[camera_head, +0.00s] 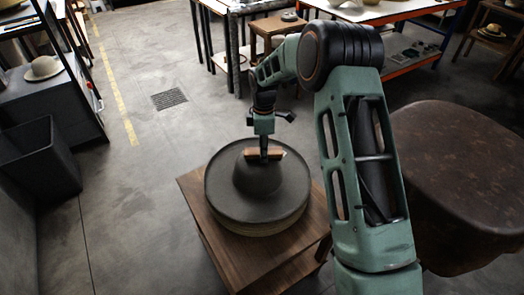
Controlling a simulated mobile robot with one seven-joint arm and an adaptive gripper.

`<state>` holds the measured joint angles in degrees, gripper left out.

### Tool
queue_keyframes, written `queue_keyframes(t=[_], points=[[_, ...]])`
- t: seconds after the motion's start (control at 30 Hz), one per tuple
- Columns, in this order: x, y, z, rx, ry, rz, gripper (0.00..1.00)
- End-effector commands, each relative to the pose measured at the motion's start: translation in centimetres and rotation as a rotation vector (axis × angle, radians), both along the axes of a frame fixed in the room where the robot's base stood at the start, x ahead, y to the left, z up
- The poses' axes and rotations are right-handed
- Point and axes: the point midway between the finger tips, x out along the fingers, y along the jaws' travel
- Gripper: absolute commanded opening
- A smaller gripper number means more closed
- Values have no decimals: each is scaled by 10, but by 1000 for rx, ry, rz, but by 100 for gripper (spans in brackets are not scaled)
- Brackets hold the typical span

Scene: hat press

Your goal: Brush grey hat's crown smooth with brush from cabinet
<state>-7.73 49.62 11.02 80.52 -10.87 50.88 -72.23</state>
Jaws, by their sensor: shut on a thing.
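The grey hat (225,199) is dark, with a round crown and a wide flat brim. It rests on a pale round base (255,231) on a wooden stand (212,229) in the middle of the view. My gripper (264,155) points down over the crown and is shut on a brown wooden brush (275,154). The brush lies level across the top of the crown and appears to touch it. Its underside and bristles cannot be made out. No cabinet can be told for sure.
My arm covers the right centre. A dark brown rounded surface (460,160) stands right of it. Work tables and a small stool (270,27) stand at the back. Dark bin (40,165) and shelves with a pale hat (43,68) stand left. The floor left of the stand is clear.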

Motion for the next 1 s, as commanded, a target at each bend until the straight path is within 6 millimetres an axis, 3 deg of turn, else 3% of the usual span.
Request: queue_keyframes(t=[0.53,1.0], points=[[-2,22,-2,0,2,0,8],[-2,23,8,1,1,0,8]])
